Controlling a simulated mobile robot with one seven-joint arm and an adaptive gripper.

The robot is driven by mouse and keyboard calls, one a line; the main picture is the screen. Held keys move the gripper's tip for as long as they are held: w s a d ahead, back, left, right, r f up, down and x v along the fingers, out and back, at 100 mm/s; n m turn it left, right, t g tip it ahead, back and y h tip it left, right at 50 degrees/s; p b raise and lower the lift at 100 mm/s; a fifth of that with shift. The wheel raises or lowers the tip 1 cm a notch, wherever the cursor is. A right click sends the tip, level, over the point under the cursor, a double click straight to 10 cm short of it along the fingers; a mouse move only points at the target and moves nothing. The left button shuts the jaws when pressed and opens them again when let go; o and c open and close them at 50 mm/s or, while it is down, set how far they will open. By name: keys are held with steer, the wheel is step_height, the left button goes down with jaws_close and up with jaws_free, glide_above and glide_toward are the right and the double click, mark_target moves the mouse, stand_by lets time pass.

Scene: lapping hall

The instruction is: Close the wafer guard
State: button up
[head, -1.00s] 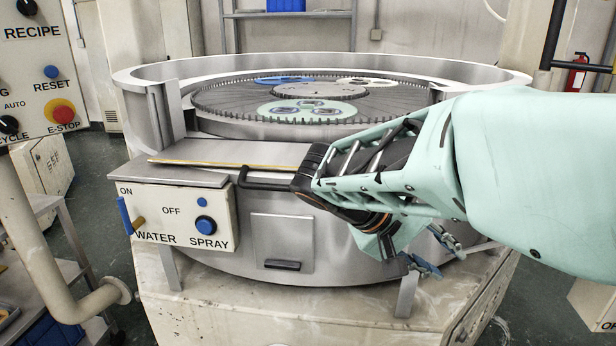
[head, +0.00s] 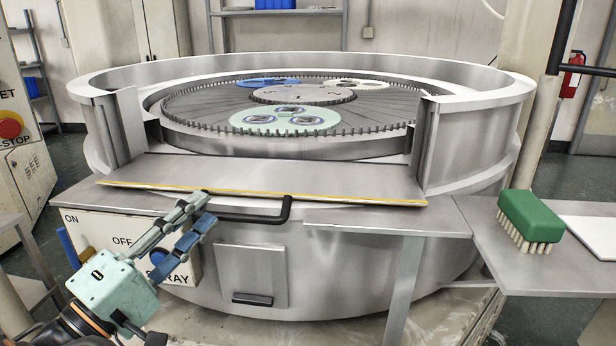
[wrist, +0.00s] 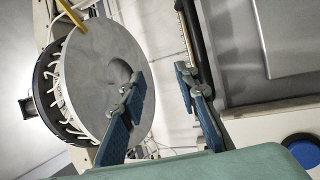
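The wafer guard (head: 330,180) is a grey metal flap with a yellow front edge, lying folded down nearly flat across the front opening of the round machine. Its black bar handle (head: 255,217) juts out below that edge. My gripper (head: 205,208) is in front of the guard, with its fingertips by the left end of the handle; I cannot tell whether they touch it. In the wrist view my gripper (wrist: 162,85) has its two blue-padded fingers well apart, with no handle clearly visible between them. The guard's edge appears to run beyond the right finger there.
Geared carriers with wafers (head: 290,118) sit inside the machine's round wall (head: 475,115). A control panel (head: 85,230) with a blue button is behind my gripper. A side shelf (head: 490,250) at right carries a green brush (head: 531,219). A small hatch (head: 252,272) is below the handle.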

step_height(320, 180, up, 2)
glide_above(236, 213)
steer(key=shift+r+b, duration=0.1)
steer(key=shift+b, duration=0.2)
jaws_close()
steer(key=c, duration=0.7)
jaws_free()
steer(key=o, duration=0.7)
